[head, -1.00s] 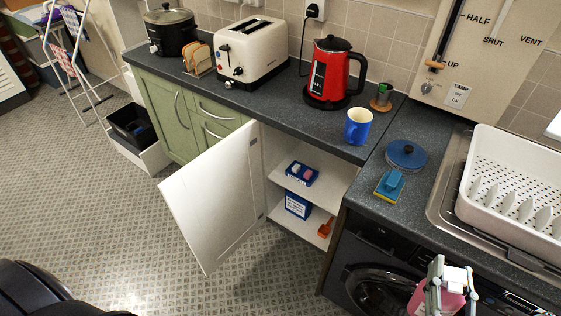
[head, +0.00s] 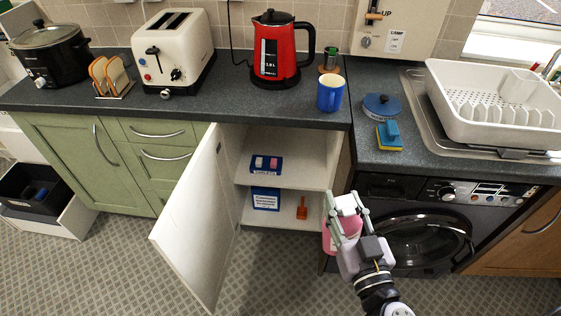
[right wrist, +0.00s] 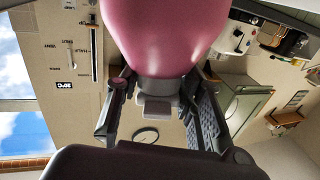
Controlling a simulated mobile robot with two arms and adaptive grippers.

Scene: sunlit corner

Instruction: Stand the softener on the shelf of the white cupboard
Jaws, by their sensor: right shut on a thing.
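The softener, a pink bottle with a white cap (head: 329,242), is held in my right gripper (head: 347,206). The gripper is shut on it near the cap, in front of the washing machine's left side. In the right wrist view the pink bottle (right wrist: 165,35) fills the top middle between the fingers. The white cupboard's door (head: 192,220) stands open to the left. Its shelf (head: 312,174) holds a blue tablet tray (head: 266,165) on the left; the shelf's right part is bare. My left gripper is not in view.
Below the shelf stand a blue-and-white box (head: 265,199) and an orange scoop (head: 302,208). The dark worktop (head: 215,105) overhangs the cupboard. A blue mug (head: 330,94) and red kettle (head: 277,55) stand above it. The black washing machine (head: 405,205) is just right.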

